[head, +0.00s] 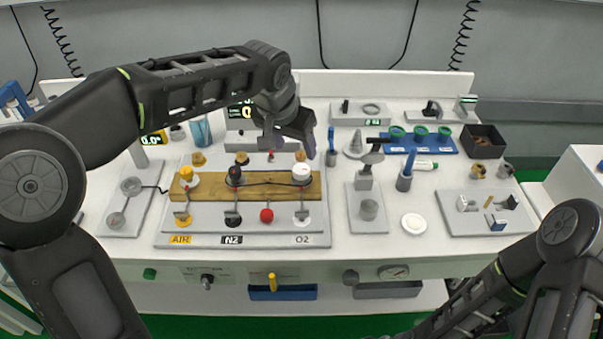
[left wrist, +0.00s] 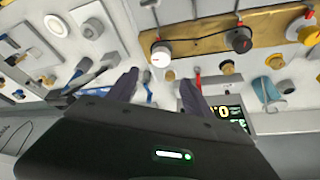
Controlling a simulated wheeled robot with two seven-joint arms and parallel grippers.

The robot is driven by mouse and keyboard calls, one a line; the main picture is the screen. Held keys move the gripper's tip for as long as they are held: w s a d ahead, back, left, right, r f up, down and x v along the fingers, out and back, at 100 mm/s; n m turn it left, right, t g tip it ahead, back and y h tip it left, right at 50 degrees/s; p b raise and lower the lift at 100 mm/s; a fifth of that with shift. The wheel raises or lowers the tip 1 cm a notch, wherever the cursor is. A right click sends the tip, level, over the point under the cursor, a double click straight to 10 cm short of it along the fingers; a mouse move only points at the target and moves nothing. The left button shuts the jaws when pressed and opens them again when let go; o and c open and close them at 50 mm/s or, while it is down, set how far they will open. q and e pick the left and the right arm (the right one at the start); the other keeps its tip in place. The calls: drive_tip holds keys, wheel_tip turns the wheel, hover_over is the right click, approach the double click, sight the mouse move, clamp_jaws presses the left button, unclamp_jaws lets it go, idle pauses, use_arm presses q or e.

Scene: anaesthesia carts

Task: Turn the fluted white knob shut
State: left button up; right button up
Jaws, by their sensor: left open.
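The white knob (head: 301,173) sits at the right end of a wooden bar on the gas panel, in the column of the O2 label (head: 302,239). In the left wrist view the white knob (left wrist: 160,57) shows just beyond and between my fingertips; its fluting is too small to make out. My left gripper (head: 291,146) is open and empty, a little above and behind the knob, apart from it. Its two dark fingers also show in the left wrist view (left wrist: 160,84). My right arm shows at lower right, but its gripper is not visible.
A black knob (head: 234,175) and a yellow knob (head: 187,174) share the wooden bar (head: 268,190). A thin red post (head: 270,155) stands behind it. A round white disc (head: 413,224) lies on clear worktop.

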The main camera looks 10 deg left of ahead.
sight(301, 169)
use_arm(q)
drive_tip(key=shift+f+b, duration=0.5)
drive_tip(key=shift+f, duration=0.45)
drive_tip(key=shift+f, duration=0.1)
drive_tip(key=p+x, duration=0.1)
drive_tip(key=x, duration=0.6)
drive_tip(key=shift+w+f, duration=0.15)
drive_tip(key=shift+f, duration=0.1)
clamp_jaws()
